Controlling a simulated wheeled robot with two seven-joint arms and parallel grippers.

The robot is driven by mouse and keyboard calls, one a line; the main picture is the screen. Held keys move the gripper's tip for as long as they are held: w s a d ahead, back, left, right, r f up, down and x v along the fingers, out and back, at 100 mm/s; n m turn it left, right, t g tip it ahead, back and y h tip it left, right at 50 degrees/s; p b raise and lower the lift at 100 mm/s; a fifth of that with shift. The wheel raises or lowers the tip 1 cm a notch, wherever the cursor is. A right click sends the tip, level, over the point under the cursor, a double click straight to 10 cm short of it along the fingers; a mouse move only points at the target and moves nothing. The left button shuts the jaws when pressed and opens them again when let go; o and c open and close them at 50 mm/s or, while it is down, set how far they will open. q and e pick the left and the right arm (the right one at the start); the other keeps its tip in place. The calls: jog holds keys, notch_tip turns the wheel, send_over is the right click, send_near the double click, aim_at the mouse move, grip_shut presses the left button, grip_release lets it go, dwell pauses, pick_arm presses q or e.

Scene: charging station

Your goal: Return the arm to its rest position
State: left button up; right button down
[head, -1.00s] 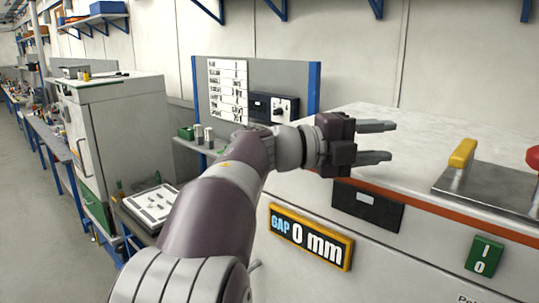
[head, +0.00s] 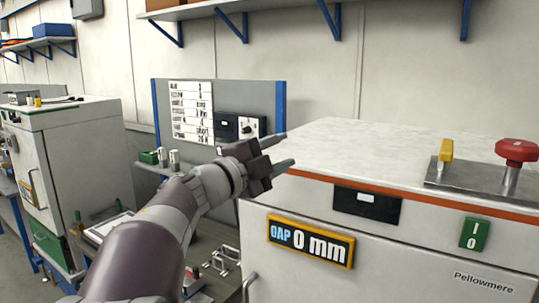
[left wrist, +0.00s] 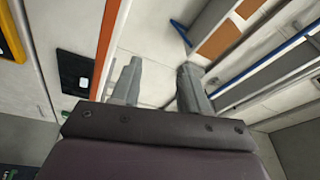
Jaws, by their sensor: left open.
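My left arm comes in from the lower left in the head view. Its gripper (head: 281,152) is open and empty, held at the left edge of the white machine (head: 400,160), in front of the grey board. In the left wrist view the two fingers of the gripper (left wrist: 158,82) stand apart with nothing between them. My right gripper is not in either view.
The machine bears a "GAP 0 mm" display (head: 310,241), a yellow handle (head: 446,150), a red knob (head: 516,150) and a green switch (head: 474,234). A grey board (head: 205,90) with a label chart stands behind. A white cabinet (head: 75,150) is at the left.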

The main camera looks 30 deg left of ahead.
pick_arm(q)
jog(key=a+f+n+y, duration=0.6)
jog(key=a+n+y, duration=0.2)
jog(key=n, duration=0.1)
jog(key=s+f+n+g+y+b, duration=0.2)
jog(key=f+n+g, duration=0.5)
jog(key=f, duration=1.1)
jog(key=s+d+f+g+h+b, duration=0.1)
jog(key=s+d+f+g+h, duration=0.1)
jog(key=s+d+f+g, duration=0.3)
jog(key=s+d+f+n+g+h+b, duration=0.1)
jog(key=s+d+f+g+h, duration=0.2)
jog(key=s+d+f, duration=1)
notch_tip(320, 180, down, 6)
jog(key=d+g, duration=0.2)
jog(key=shift+s+f+g+b, duration=0.2)
jog(key=shift+f+g+b, duration=0.1)
jog(key=shift+b, duration=0.1)
